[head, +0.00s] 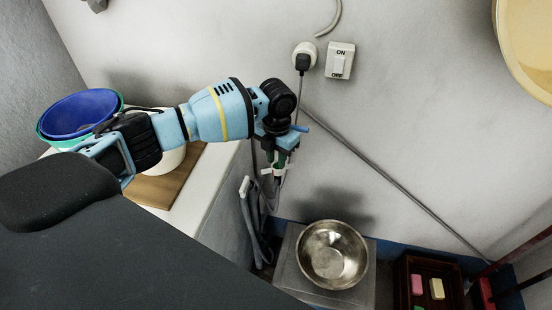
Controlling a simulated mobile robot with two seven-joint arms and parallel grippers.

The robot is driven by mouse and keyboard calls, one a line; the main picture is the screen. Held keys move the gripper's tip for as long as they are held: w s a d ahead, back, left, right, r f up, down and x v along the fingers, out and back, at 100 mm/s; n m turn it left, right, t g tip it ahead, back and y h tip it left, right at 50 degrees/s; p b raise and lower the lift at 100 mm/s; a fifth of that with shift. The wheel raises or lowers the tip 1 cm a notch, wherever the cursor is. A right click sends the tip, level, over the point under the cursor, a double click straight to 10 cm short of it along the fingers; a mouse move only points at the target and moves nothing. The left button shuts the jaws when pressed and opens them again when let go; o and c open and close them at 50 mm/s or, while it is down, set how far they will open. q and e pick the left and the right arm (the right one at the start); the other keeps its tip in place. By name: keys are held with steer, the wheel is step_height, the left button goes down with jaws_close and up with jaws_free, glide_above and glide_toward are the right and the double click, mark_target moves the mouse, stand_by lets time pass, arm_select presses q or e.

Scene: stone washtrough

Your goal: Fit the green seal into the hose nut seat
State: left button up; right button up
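My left gripper (275,172) points down in front of the wall, beside the right edge of the white counter. Its fingertips are small and dark here. A greenish patch and a pale patch show at them, but I cannot tell whether these are the green seal or gripper parts. A grey hose (250,218) hangs in loops just below and left of the gripper, with a pale end piece (244,187) near the counter side. I cannot make out the hose nut seat. My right gripper is out of view.
A steel bowl (332,255) sits on a grey block (287,270) below right. A dark crate (400,275) holds pink and yellow bars. Blue and green basins (80,113) stand on the counter (222,172) at left. A plug and switch (340,60) are on the wall.

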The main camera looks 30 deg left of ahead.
arm_select(q)
step_height(320, 180, up, 12)
stand_by(0.4)
steer(key=shift+w, duration=0.1)
stand_by(0.3)
